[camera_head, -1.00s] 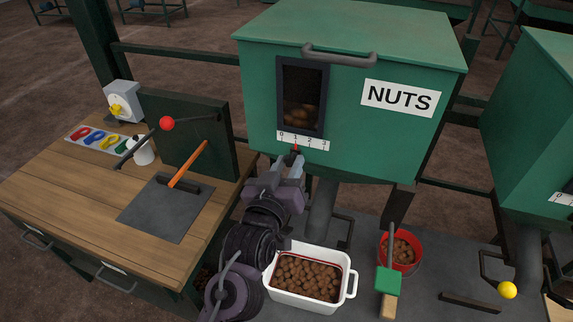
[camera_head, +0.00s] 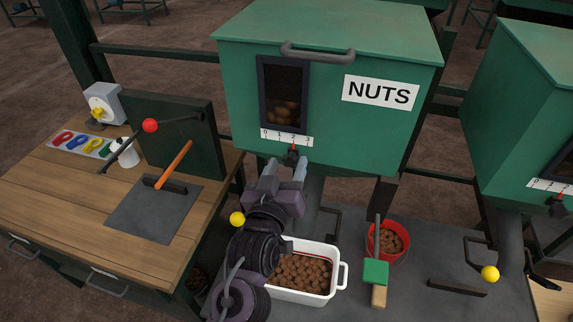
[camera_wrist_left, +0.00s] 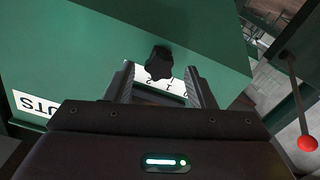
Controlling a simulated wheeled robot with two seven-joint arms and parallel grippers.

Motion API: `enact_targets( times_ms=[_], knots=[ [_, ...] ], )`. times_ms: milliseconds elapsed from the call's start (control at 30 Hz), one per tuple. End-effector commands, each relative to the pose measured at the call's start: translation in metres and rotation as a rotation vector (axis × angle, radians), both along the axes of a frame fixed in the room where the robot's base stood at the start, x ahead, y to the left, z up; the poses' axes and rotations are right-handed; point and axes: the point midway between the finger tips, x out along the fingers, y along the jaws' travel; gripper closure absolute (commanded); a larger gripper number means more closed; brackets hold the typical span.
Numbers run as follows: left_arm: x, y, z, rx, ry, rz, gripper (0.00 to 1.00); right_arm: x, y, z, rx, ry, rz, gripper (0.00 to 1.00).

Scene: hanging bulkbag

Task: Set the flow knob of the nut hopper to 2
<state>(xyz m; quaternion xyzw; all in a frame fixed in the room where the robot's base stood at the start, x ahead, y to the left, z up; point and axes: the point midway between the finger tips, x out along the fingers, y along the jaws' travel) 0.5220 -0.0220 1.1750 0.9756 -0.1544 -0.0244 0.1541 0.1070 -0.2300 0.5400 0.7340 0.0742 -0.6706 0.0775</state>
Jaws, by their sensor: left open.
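The green nut hopper (camera_head: 320,90) with a NUTS label (camera_head: 380,92) stands in the middle of the head view. Its white scale, marked 0 to 3 (camera_head: 286,138), sits below a dark window. The black flow knob (camera_head: 291,157) hangs under the scale, and its red pointer stands at about 2. My left gripper (camera_head: 286,169) is open just below the knob. In the left wrist view the star-shaped knob (camera_wrist_left: 158,62) shows between and just beyond the open fingertips (camera_wrist_left: 160,74), with clear gaps at its sides. My right gripper is not in view.
A white tub of nuts (camera_head: 335,285) stands below the hopper by my left arm. A red bucket (camera_head: 374,250) and a green-and-wood tool (camera_head: 375,272) are to its right. A yellow ball (camera_head: 237,218) shows beside my arm. A wooden bench (camera_head: 60,200) stands left.

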Motion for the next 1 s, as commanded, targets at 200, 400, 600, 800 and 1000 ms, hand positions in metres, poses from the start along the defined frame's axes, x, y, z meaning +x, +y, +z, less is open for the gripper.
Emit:
enact_targets(
  times_ms=[200, 400, 600, 800, 1000],
  knots=[
    [-0.035, 0.011, 0.001, 0.003, 0.005, -0.001, 0.5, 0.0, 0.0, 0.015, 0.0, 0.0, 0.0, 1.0],
    [-0.061, 0.019, 0.0, 0.002, 0.004, -0.002, 0.5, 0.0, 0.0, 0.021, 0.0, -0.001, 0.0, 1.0],
    [-0.069, 0.022, 0.0, 0.001, 0.002, -0.001, 0.5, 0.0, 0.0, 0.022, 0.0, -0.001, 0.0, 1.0],
    [-0.069, 0.022, 0.0, 0.001, 0.002, -0.001, 0.5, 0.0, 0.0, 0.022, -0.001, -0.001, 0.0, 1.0],
    [-0.068, 0.022, 0.0, 0.001, 0.002, -0.001, 0.5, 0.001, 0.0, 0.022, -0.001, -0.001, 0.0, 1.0]
  ],
)
